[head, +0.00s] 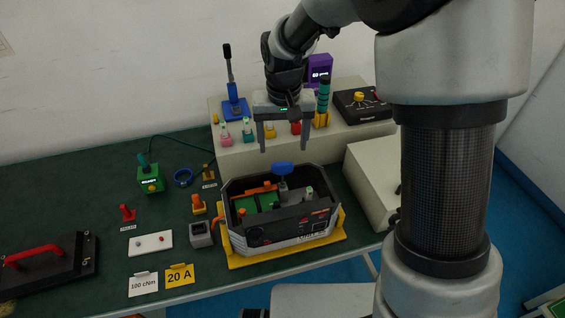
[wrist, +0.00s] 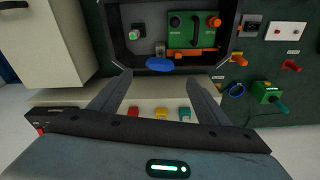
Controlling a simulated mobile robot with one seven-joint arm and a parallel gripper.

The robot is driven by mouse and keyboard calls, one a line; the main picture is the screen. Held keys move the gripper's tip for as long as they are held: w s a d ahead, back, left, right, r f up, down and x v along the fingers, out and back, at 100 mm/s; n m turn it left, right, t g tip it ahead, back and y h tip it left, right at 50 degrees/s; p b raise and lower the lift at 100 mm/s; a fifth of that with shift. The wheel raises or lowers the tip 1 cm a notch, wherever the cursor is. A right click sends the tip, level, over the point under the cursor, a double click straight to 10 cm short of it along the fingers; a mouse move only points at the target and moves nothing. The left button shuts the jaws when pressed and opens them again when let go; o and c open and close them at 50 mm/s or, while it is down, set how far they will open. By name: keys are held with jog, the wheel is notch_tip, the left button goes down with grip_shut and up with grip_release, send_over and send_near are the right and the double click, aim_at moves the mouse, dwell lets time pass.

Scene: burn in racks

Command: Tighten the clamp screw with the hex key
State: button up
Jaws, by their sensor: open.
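My gripper (head: 284,147) is open and empty, fingers pointing down above the open dark box (head: 290,234). A black-handled tool (head: 228,62) stands in a blue holder and a green-banded tool (head: 324,92) in a yellow holder; which is the hex key is unclear.
The box sits on a yellow base (head: 235,262) near the green table's edge. A pale raised shelf (head: 235,157) behind it carries small coloured pieces and a black unit (head: 362,106). A white block (head: 373,180) stands at right. Left, a green device (head: 150,178) trails a cable.

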aim_at(282, 164)
jog(key=f, duration=0.3)
jog(key=w+f, duration=0.1)
jog(key=f, duration=0.6)
jog(key=shift+w+f, duration=0.2)
jog(key=shift+f, duration=0.15)
jog(key=shift+c, duration=0.3)
